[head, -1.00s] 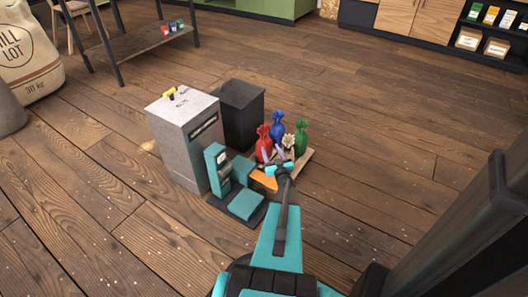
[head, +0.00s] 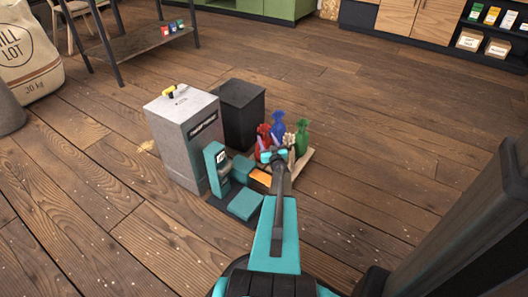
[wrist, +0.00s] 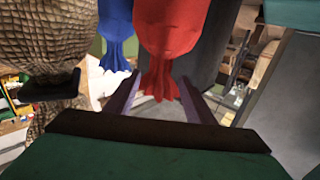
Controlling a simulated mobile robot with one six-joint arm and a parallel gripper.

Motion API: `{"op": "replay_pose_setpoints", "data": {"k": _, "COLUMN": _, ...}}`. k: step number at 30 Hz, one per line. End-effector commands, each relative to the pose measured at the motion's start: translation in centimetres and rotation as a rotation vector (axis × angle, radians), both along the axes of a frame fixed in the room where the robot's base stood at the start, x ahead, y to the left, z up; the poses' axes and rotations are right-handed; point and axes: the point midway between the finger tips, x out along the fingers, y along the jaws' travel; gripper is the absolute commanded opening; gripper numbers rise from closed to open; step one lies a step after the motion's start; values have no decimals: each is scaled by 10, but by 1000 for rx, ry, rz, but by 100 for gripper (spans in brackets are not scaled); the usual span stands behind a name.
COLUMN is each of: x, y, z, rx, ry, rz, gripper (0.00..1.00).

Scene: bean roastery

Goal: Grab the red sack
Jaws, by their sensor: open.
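The red sack (head: 262,138) stands on a low pallet (head: 300,168) beside other sacks; my gripper partly hides it in the head view. In the wrist view the red sack (wrist: 172,30) appears upside down, with its gathered neck between my two fingers. My gripper (head: 270,150) is open. Its fingers (wrist: 157,88) lie on either side of the neck, and I cannot tell whether either one touches it.
A blue sack (head: 278,124), a green sack (head: 302,138) and a pale sack (head: 289,141) stand close by. A grey cabinet (head: 184,135), a dark bin (head: 240,112) and a teal machine (head: 216,170) are to the left.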

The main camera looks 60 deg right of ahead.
Motion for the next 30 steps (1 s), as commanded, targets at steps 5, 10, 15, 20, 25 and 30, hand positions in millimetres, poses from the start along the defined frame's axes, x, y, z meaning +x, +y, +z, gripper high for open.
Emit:
{"op": "replay_pose_setpoints", "data": {"k": 5, "x": 0, "y": -1, "z": 1, "rx": 0, "ry": 0, "rz": -1, "gripper": 49}}
{"op": "replay_pose_setpoints", "data": {"k": 10, "x": 0, "y": -1, "z": 0, "rx": 0, "ry": 0, "rz": -1, "gripper": 49}}
{"op": "replay_pose_setpoints", "data": {"k": 15, "x": 5, "y": -5, "z": -1, "rx": -1, "ry": -1, "rz": 0, "gripper": 49}}
{"op": "replay_pose_setpoints", "data": {"k": 20, "x": 15, "y": -16, "z": -5, "rx": -1, "ry": -1, "rz": 0, "gripper": 49}}
{"op": "replay_pose_setpoints", "data": {"k": 25, "x": 29, "y": -28, "z": -5, "rx": -2, "ry": -1, "rz": 1, "gripper": 49}}
{"op": "replay_pose_setpoints", "data": {"k": 30, "x": 38, "y": -36, "z": -4, "rx": -1, "ry": 1, "rz": 0, "gripper": 49}}
